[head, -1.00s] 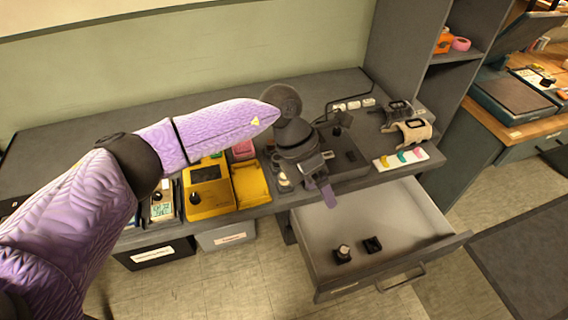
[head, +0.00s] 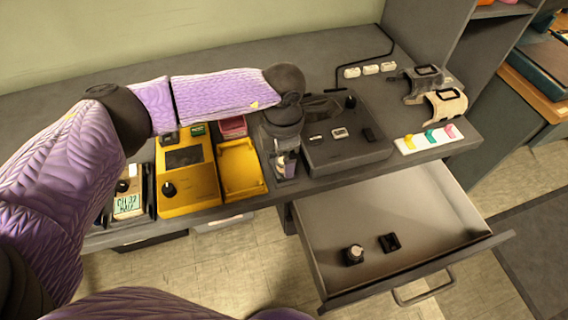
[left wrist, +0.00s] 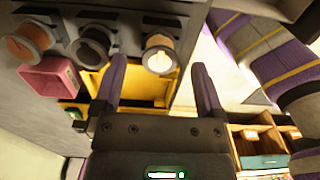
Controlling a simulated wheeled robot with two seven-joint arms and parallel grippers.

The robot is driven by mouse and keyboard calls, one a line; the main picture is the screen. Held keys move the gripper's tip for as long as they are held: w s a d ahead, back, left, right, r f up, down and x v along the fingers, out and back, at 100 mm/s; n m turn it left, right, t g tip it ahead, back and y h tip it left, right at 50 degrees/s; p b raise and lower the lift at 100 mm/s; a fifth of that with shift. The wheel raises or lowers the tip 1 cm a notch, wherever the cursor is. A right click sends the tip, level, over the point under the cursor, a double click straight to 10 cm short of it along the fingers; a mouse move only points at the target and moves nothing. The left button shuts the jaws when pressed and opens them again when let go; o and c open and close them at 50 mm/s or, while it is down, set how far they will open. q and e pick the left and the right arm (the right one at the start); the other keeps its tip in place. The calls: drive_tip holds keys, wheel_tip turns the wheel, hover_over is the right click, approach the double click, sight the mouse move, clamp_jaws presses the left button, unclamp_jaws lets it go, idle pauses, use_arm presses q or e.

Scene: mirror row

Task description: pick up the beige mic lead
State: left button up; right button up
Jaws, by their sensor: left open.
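In the left wrist view, several dark-rimmed round pieces stand in a row at the top. My right gripper is not in view.
The yellow tray (head: 240,188) and yellow device (head: 205,193) are left of the gripper, with a pink box (head: 233,125) behind. The dark console (head: 345,158) is close on the right. An open drawer (head: 430,225) juts out below the desk. A beige cuff-like item (head: 446,105) is far right.

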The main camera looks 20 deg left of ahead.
use_arm(q)
drive_tip(key=shift+f, duration=0.95)
drive_tip(key=shift+r, duration=0.15)
clamp_jaws()
